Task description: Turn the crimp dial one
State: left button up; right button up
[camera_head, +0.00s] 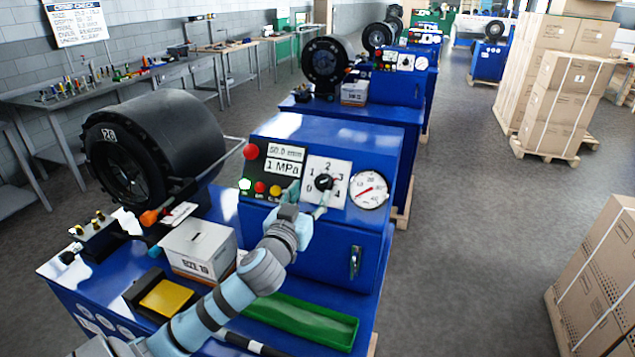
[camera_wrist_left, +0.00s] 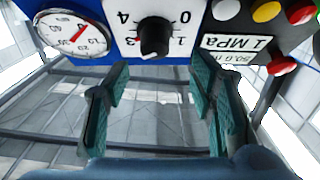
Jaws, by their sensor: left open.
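The crimp dial is a black knob (camera_head: 323,182) on a white numbered plate (camera_head: 337,168) on the front of the blue machine (camera_head: 326,143). My left gripper (camera_head: 307,199) is open and empty, in front of the plate and just below the knob in the head view. In the left wrist view the knob (camera_wrist_left: 154,38) appears upside down, beyond the spread fingertips (camera_wrist_left: 168,82), with nothing between the fingers. The numbers 0 and 4 show beside it. The small display reads 1 MPa. I cannot tell exactly which number the knob points to. My right gripper is not in view.
A round gauge (camera_head: 369,190) sits right of the dial, and a red button (camera_head: 251,152) left of the display. A white box (camera_head: 198,249), a green tray (camera_head: 301,318) and a black crimper head (camera_head: 160,146) crowd the bench. Open floor (camera_head: 464,220) lies to the right.

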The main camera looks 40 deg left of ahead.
aim_at(321, 185)
pick_arm(q)
jog(key=x, duration=0.4)
jog(key=f+x, duration=0.1)
jog(key=x, duration=0.1)
jog(key=shift+w+d, duration=0.25)
jog(key=shift+w, duration=0.25)
jog(key=shift+s+r, duration=0.2)
jog(key=shift+s, duration=0.25)
jog(key=shift+c, duration=0.7)
jog(key=c, duration=1)
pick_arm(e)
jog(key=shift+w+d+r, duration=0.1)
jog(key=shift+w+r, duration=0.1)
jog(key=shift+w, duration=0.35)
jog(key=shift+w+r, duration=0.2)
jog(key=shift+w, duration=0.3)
